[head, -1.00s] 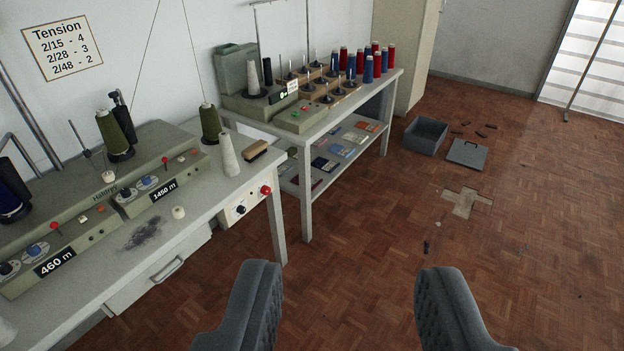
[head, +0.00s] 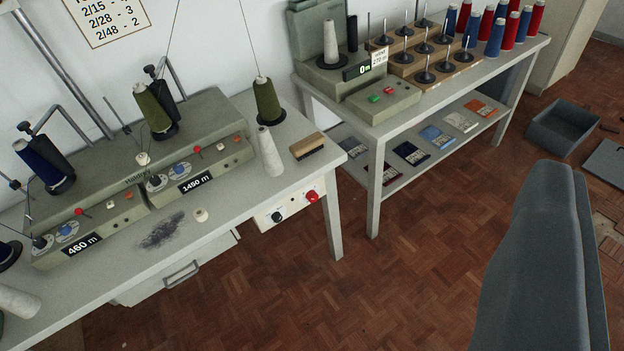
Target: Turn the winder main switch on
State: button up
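The winder (head: 135,185) is a long grey-green machine on the left bench, with two length displays, 460 m and 1450 m, and red-tipped levers. A white switch panel (head: 294,206) sits under the bench's front right edge. It carries a black rotary knob (head: 277,216) and a round red button (head: 312,197). The knob's setting is too small to read. Of my gripper (head: 540,260), one large grey finger shows at the lower right, well right of the panel and apart from it. The other finger is not distinguishable, so the opening cannot be judged.
A second bench (head: 375,195) on the right holds a machine with green and red buttons (head: 381,95), spindles and thread cones. A grey bin (head: 562,130) is on the floor. Floor before the panel is clear.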

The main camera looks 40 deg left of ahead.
aim_at(312, 196)
jog(key=u, duration=0.4)
jog(key=i, duration=0.85)
jog(key=u, duration=0.6)
